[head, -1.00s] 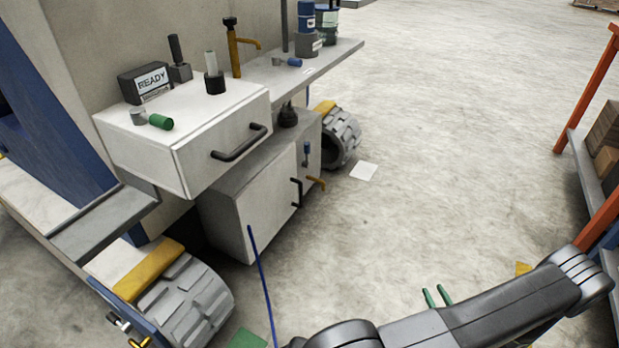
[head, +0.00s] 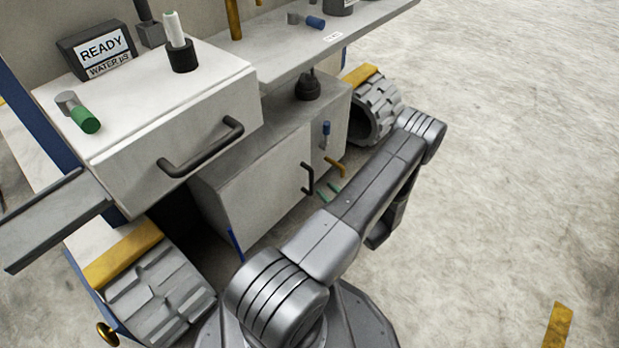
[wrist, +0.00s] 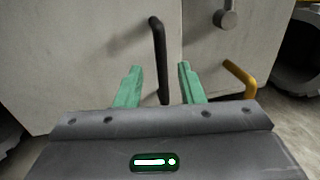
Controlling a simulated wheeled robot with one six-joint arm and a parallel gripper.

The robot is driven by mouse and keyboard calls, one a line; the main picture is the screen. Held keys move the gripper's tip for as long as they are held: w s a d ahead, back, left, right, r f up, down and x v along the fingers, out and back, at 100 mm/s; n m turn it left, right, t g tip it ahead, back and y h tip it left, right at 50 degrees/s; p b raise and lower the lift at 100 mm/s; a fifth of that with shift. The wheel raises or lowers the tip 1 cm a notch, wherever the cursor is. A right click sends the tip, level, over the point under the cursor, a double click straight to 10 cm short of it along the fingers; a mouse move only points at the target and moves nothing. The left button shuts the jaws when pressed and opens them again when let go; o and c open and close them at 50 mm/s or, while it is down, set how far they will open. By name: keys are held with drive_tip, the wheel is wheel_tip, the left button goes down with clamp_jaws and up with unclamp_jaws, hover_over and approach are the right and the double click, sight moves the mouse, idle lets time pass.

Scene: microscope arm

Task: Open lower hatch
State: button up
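The lower hatch (head: 262,200) is a pale door on the cabinet under the drawer, and it looks closed. It fills the left of the wrist view (wrist: 75,55). Its black bar handle (head: 309,178) stands upright at the door's right edge. In the wrist view the handle (wrist: 161,60) shows between and beyond the green fingertips. My gripper (head: 329,191) is open and empty, just in front of the handle; the wrist view shows both fingers (wrist: 159,82) apart. I cannot tell whether the handle's lower end is between the fingers in depth.
The white drawer (head: 190,140) juts out above. Grey wheels stand at left (head: 160,295) and right (head: 375,115).

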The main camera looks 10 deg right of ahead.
sight(313, 178)
drive_tip(key=b+x, duration=0.2)
drive_tip(key=x, duration=0.7)
clamp_jaws()
